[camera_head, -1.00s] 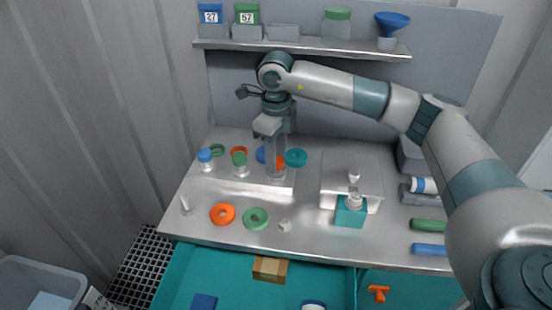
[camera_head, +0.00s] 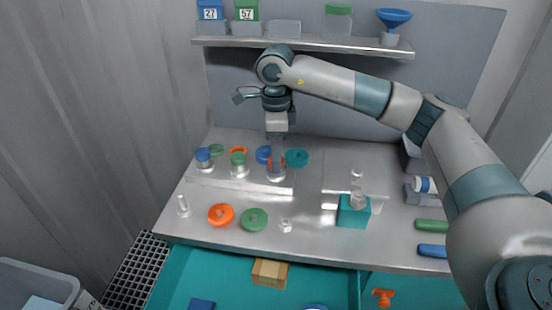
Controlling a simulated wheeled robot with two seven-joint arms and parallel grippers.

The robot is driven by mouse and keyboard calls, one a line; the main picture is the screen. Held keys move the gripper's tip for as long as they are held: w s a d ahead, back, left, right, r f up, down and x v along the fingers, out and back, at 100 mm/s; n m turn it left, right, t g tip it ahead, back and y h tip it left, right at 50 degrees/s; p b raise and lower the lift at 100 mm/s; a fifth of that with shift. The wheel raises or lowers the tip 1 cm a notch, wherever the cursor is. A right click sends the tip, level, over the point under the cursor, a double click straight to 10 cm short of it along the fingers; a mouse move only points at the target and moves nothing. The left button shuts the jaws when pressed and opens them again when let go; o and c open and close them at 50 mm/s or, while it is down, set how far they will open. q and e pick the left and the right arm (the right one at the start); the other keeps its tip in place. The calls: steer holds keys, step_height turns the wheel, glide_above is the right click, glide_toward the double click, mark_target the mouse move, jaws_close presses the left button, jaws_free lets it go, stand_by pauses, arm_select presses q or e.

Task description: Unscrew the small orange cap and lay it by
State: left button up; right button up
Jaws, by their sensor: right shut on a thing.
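The small orange cap (camera_head: 277,161) is at the top of a clear vessel (camera_head: 277,176) in the back row on the bench, mostly hidden by the fingers. My right gripper (camera_head: 277,157) reaches down from above and is shut on this cap. I cannot tell whether the cap still touches the vessel's neck. A larger orange ring (camera_head: 221,214) lies flat at the bench's front left. Another orange ring (camera_head: 238,150) lies behind the green-capped vessel (camera_head: 239,164). My left gripper is not in view.
A blue-capped vessel (camera_head: 204,160) stands to the left. A blue lid (camera_head: 263,154) and teal ring (camera_head: 297,158) lie close beside the gripper. A green ring (camera_head: 254,219) lies in front. A teal block (camera_head: 353,214) holds a clear vessel. The bench between the rows is clear.

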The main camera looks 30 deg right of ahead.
steer(key=o, duration=1.2)
steer(key=shift+r+p, duration=1.05)
steer(key=shift+r, duration=1.25)
steer(key=shift+o, duration=0.2)
